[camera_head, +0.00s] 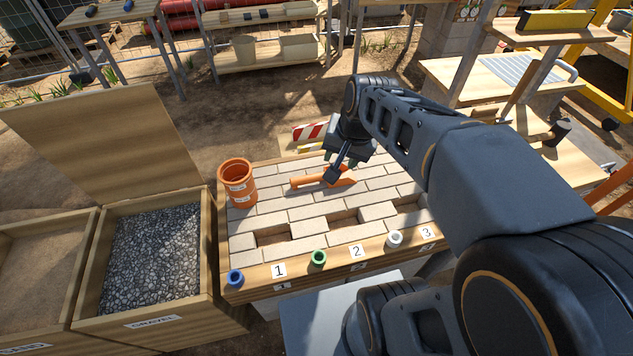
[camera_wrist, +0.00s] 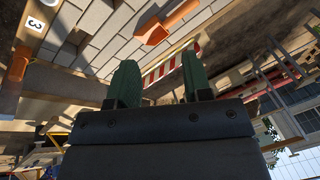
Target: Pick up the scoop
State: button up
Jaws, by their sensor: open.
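The orange scoop (camera_head: 308,180) lies on the grey paving bricks of the worktable, with its handle to the left. My gripper (camera_head: 340,161) is above it and hides part of its middle in the head view. In the wrist view the scoop (camera_wrist: 153,32) shows beyond my green fingertips (camera_wrist: 160,64). The fingers are spread, with nothing between them, and look apart from the scoop.
An orange bucket (camera_head: 238,188) stands at the table's left corner. Blue, green and white rings (camera_head: 318,257) and number labels line the front edge. Gaps open between the bricks. A gravel bin (camera_head: 152,258) is at left. A red-white barrier (camera_head: 309,131) stands behind.

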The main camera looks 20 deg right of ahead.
aim_at(318, 175)
jog(key=w+f+m+y+b, duration=0.1)
jog(key=w+f+m+b, duration=0.3)
jog(key=w+f, duration=0.2)
jog(key=w+d+f+m+y+b, duration=0.1)
jog(key=w+f+m+b, duration=0.3)
jog(key=f, duration=0.7)
jog(key=w+d+f+m+y+b, duration=0.1)
jog(key=w+f+m+b, duration=0.3)
jog(key=w+f+b, duration=0.2)
jog(key=shift+w+d+f, duration=0.1)
jog(key=shift+w+f, duration=1.2)
jog(key=shift+f, duration=0.05)
jog(key=shift+b+x, duration=1.2)
jog(key=shift+x, duration=1.9)
jog(key=shift+s+r, duration=0.1)
jog(key=shift+r, duration=0.05)
grip_shut()
